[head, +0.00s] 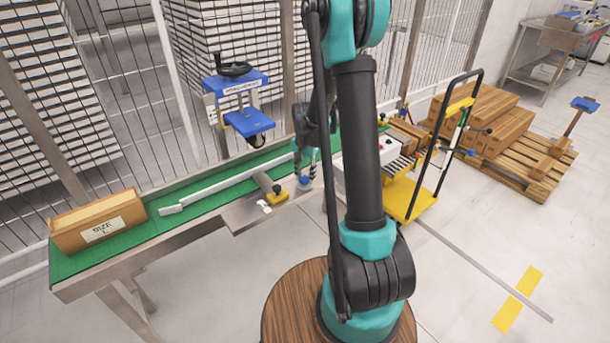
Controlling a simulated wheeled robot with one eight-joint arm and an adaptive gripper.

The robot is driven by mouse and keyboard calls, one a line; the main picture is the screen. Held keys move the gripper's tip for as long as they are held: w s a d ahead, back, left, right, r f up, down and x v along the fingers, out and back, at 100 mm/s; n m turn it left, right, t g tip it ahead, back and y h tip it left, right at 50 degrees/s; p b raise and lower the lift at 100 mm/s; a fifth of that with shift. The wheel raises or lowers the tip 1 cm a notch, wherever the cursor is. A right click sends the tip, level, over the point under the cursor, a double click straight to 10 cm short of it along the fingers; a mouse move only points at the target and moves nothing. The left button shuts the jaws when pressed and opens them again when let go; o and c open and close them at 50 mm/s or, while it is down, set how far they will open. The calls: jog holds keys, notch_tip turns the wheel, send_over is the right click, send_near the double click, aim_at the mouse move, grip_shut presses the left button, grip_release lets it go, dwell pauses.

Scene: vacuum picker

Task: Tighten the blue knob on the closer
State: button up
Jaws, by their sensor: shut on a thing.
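My gripper (305,170) points down at the edge of the green conveyor, partly behind my own arm. Its fingers are shut on the blue knob (304,181), which shows small just below the fingertips. The knob sits by the side rail, to the right of a metal bracket. The fine contact between fingers and knob is too small to make out. A blue press-like unit (245,124) with a black handwheel (234,69) stands over the belt at the upper left. I cannot tell for sure which parts belong to the closer.
A cardboard box (98,221) sits on the belt's left end. A yellow cart (408,200) stands right of my arm. Boxes lie on a pallet (520,172).

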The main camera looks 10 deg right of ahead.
aim_at(305, 178)
jog(key=o, duration=1.2)
jog(key=shift+c, duration=0.2)
notch_tip(305, 178, up, 12)
jog(key=shift+s, duration=0.1)
jog(key=s+f+n+t, duration=0.1)
jog(key=s+n, duration=0.3)
jog(key=s, duration=0.8)
jog(key=s+d+f+n+t, duration=0.1)
jog(key=s+f+n+t, duration=0.1)
jog(key=s, duration=1)
jog(key=shift+s+f+n+t, duration=0.3)
jog(key=shift+n+t, duration=0.3)
jog(key=shift+n, duration=0.4)
